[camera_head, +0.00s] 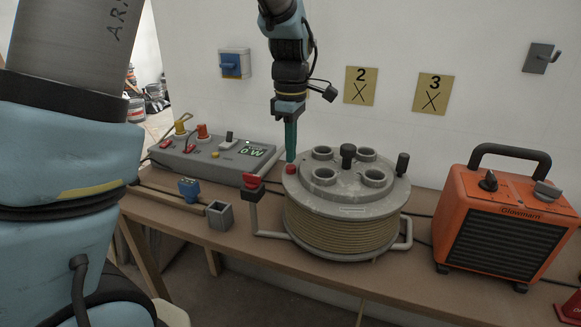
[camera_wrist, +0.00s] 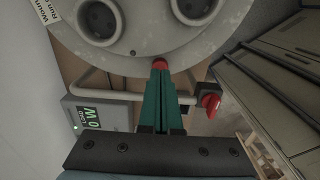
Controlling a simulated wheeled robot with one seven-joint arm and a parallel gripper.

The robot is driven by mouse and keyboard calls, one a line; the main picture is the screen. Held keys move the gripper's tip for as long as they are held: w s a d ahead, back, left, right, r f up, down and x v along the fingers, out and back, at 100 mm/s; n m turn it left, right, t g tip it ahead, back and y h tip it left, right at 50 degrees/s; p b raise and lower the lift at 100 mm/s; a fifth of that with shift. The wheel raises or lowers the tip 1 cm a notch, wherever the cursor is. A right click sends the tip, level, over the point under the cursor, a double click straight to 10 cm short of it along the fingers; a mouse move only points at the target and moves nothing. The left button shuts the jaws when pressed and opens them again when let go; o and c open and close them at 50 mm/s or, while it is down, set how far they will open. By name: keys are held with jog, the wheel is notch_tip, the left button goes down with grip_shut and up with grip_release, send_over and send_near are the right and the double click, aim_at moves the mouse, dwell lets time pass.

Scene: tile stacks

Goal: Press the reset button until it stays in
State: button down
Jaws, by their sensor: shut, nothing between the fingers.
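The red reset button (camera_head: 290,169) sits on the left edge of the grey top of a cable reel (camera_head: 350,195). My gripper (camera_head: 290,158) is shut and empty, its teal fingers pointing down with the tips at the button. In the wrist view the fingertips (camera_wrist: 160,72) overlap the red button (camera_wrist: 160,62) at the reel's rim. Tips and button look to be touching or nearly so. The fingertips partly cover the button, and I cannot tell whether it is pressed in.
An orange heater (camera_head: 507,222) stands right. A blue block (camera_head: 189,188) and an open grey box (camera_head: 220,215) sit on the bench front left.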

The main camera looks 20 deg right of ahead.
aim_at(291, 166)
jog(key=shift+f+b, duration=0.45)
jog(key=shift+f, duration=0.75)
notch_tip(291, 166, up, 6)
jog(key=p, duration=0.6)
jog(key=shift+r, duration=0.15)
